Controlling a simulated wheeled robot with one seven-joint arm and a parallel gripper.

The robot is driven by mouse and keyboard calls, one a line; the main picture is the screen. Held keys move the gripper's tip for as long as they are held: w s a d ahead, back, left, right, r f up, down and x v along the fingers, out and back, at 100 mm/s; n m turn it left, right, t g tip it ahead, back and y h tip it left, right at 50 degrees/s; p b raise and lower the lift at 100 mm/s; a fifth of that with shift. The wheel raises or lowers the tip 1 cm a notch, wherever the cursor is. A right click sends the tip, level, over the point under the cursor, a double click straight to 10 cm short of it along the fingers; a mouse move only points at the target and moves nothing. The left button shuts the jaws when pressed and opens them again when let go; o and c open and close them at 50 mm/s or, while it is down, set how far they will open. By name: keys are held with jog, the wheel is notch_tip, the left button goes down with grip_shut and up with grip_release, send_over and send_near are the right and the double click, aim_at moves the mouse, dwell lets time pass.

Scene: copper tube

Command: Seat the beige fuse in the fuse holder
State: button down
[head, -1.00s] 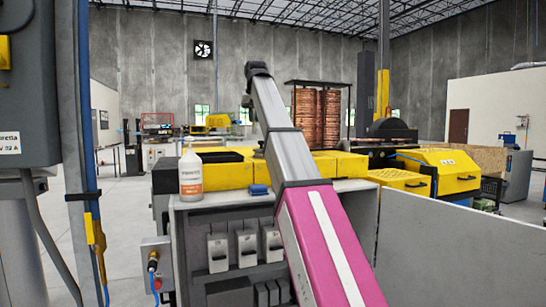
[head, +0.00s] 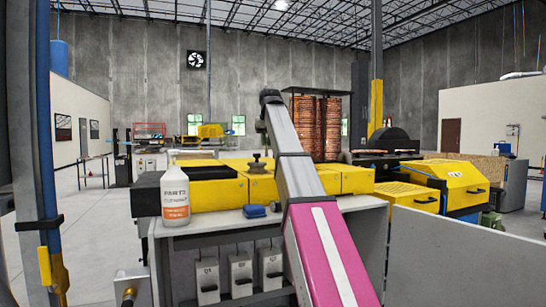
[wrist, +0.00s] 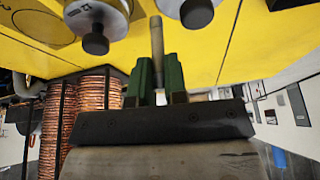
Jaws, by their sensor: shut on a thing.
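In the wrist view, my gripper (wrist: 154,80), with its green fingers, is shut on a slender brownish-beige rod that looks like the beige fuse (wrist: 157,38). The fuse sticks out past the fingertips toward the yellow machine surface; I cannot tell the gap between them. In the head view my grey and pink arm rises in front of the cabinet, and neither gripper nor fuse can be made out. The open grey cabinet (head: 350,207) holds several switch units, including Q1 (head: 207,280). I cannot pick out the fuse holder in either view.
A white bottle with an orange label (head: 174,200) and a blue object (head: 254,211) stand on the cabinet top. The yellow machine (head: 215,195) with a dark knob (head: 257,163) lies behind. A post (head: 40,180) stands at left, a grey panel (head: 460,260) at right.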

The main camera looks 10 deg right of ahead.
jog(key=shift+w+d+f, duration=0.1)
jog(key=shift+d+f, duration=0.35)
jog(key=shift+f, duration=0.5)
jog(key=shift+w+d+f, duration=0.15)
jog(key=shift+d+f, duration=0.35)
jog(key=shift+f, duration=0.45)
jog(key=shift+w+d+f, duration=0.1)
jog(key=shift+d+f, duration=0.35)
jog(key=shift+f, duration=0.5)
jog(key=shift+f, duration=0.35)
